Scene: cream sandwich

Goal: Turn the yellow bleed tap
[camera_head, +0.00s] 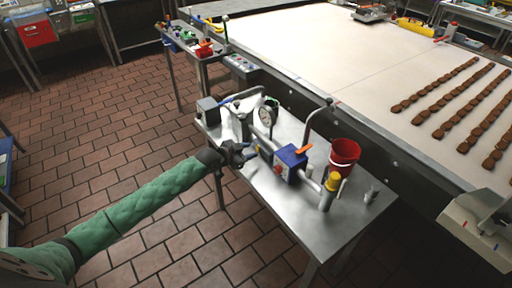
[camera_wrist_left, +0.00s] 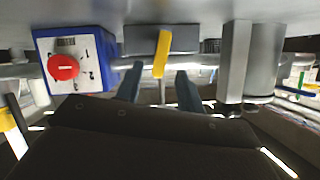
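The yellow bleed tap (camera_wrist_left: 162,52) is a flat yellow lever hanging from a grey block on the pipe, in the left wrist view. My left gripper (camera_wrist_left: 160,76) is open, its two dark fingers on either side of the lever's lower end. Gaps show between the lever and both fingers, so it is not gripped. In the head view my left gripper (camera_head: 246,154) reaches the front of the pipe rig, left of the blue box; the tap is small and partly hidden there. My right gripper is in neither view.
A yellow-capped fitting (camera_head: 333,181) is at right. The table's front right is mostly clear.

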